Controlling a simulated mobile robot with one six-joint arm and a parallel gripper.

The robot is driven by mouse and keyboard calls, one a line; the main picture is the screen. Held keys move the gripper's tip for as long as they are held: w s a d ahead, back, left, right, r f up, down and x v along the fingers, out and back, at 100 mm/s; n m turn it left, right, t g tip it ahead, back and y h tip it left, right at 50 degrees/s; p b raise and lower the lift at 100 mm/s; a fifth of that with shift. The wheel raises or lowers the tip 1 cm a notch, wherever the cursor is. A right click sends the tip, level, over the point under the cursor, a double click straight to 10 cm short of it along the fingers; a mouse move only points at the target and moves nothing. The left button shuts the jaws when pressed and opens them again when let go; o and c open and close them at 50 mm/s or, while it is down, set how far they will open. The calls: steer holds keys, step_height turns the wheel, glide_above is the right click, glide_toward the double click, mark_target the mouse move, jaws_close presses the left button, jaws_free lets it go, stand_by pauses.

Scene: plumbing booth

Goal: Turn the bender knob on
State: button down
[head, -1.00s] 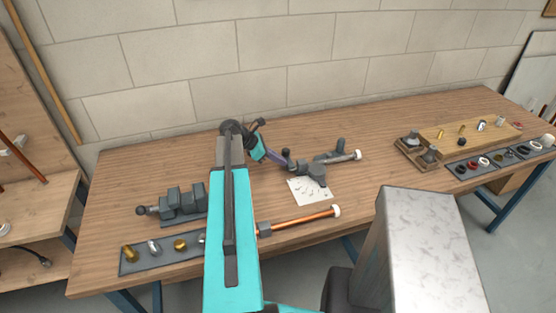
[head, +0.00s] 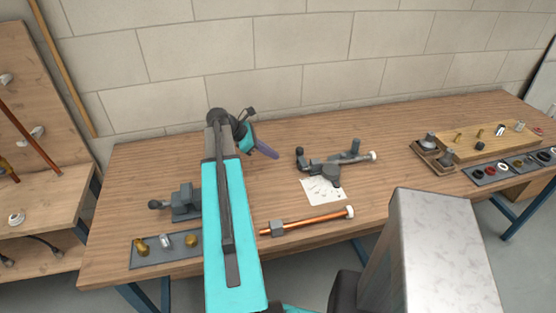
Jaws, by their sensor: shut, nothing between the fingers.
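The grey pipe bender (head: 332,172) lies on the workbench right of centre in the head view, partly on a white paper sheet (head: 320,193). A small dark round knob (head: 299,151) stands at its left end. A pale-tipped bar reaches out at its right end. My gripper (head: 273,152), with purple fingers, is shut and empty. It is left of the knob, with a visible gap between them in the picture. How high the fingers are above the bench is hard to tell.
A copper pipe (head: 310,221) with a grey fitting and white end lies in front of the bender. A dark vise (head: 181,202) and a tray of fittings (head: 150,260) are at left, partly behind my arm. A wooden board (head: 480,143) and small parts are at right.

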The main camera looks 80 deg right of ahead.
steer(key=v, duration=0.3)
steer(key=shift+w+a+r+b, duration=0.15)
steer(key=shift+b, duration=0.2)
stand_by(0.4)
